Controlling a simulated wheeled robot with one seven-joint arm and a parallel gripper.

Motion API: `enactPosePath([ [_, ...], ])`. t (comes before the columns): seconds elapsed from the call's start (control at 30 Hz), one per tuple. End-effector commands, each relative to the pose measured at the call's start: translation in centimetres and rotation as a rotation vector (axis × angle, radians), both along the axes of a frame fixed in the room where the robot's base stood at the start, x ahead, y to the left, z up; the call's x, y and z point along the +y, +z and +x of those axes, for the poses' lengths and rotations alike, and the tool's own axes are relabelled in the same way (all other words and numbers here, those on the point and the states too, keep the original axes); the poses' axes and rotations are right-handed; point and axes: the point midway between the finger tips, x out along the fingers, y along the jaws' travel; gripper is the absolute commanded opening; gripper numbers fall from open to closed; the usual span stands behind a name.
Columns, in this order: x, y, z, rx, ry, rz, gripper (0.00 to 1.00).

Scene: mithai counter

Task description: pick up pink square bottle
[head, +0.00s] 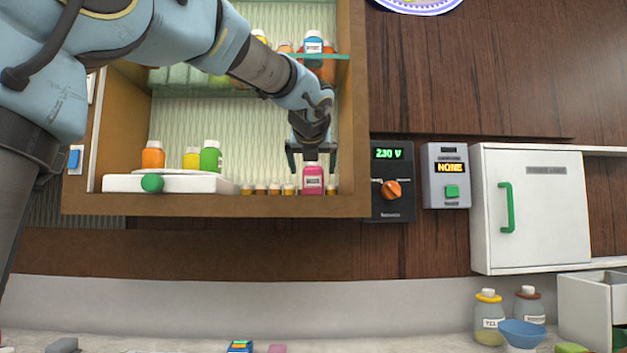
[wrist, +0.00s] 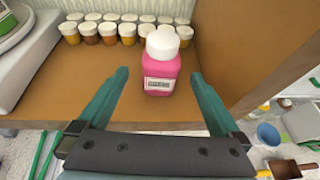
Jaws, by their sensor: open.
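The pink square bottle (head: 313,181) with a white cap and a white label stands upright on the bottom shelf of the wooden cabinet, towards its right end. In the wrist view the pink bottle (wrist: 162,72) stands just beyond and between the fingertips. My gripper (head: 312,158) comes down from above in front of it. In the wrist view my gripper (wrist: 160,82) is open, with one green finger to each side of the bottle and a gap on both sides. Nothing is held.
Several small white-lidded jars (wrist: 103,29) stand in rows behind and left of the bottle. A white scale (head: 174,183) sits on the shelf's left. The cabinet's side wall (wrist: 240,40) is close on the right. A glass shelf (head: 328,57) with bottles is above.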

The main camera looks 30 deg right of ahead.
Motion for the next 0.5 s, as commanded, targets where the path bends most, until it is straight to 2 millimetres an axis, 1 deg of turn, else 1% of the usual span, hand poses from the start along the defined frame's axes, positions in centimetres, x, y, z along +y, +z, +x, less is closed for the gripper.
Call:
enactPosePath([
  [0.23,-0.9,-0.9,1.6,0.002,0.002,0.0,1.0],
  [0.5,-2.6,-2.5,4.4,0.003,0.002,-0.001,1.0],
])
